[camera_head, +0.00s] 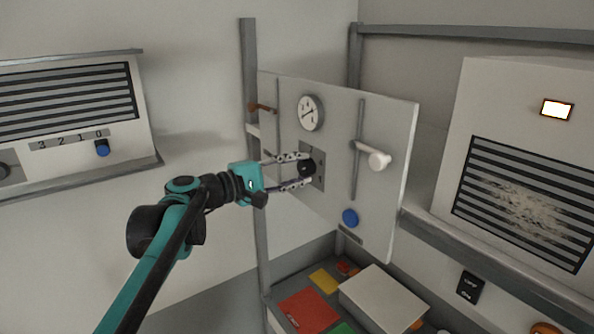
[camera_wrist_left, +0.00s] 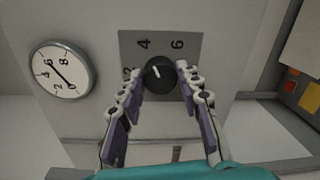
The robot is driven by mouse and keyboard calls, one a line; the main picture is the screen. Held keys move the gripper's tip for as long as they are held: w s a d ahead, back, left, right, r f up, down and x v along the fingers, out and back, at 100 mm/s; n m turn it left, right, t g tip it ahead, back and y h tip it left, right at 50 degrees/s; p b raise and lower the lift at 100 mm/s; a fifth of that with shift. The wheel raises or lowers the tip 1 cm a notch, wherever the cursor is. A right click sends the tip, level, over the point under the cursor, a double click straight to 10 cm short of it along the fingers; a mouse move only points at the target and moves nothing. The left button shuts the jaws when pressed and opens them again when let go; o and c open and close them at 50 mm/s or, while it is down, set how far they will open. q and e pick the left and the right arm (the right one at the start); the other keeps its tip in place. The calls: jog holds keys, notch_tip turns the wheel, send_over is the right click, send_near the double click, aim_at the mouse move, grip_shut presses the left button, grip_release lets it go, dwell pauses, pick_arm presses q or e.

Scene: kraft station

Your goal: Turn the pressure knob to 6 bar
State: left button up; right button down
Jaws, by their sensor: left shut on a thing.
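The pressure knob (camera_head: 308,167) is round and black, on a grey plate (camera_head: 318,183) in the middle of the upright white panel. In the left wrist view the knob (camera_wrist_left: 159,76) has a short white mark pointing up the picture, below the printed 4 and 6; the exact setting is hard to tell. My left gripper (camera_head: 305,169) is shut on the knob, one finger on each side. A round dial gauge (camera_head: 311,112) sits above the knob; it also shows in the left wrist view (camera_wrist_left: 62,70), with a dark needle. My right gripper is not in view.
The panel (camera_head: 390,205) also carries a white-knobbed lever (camera_head: 378,159), an orange handle (camera_head: 262,108) and a blue button (camera_head: 350,217). Below is a tray with coloured pieces and a white box (camera_head: 382,295). Louvred units stand left (camera_head: 65,100) and right (camera_head: 525,200).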

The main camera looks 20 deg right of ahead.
pick_arm(q)
jog(key=m, duration=0.5)
jog(key=shift+f, duration=0.1)
jog(key=m, duration=0.5)
jog(key=shift+s+f+m+t+b, duration=0.1)
jog(key=shift+m+t+b, duration=0.2)
jog(key=shift+b, duration=0.1)
jog(key=o, duration=1.2)
jog(key=shift+c, duration=0.2)
jog(key=v, duration=1.2)
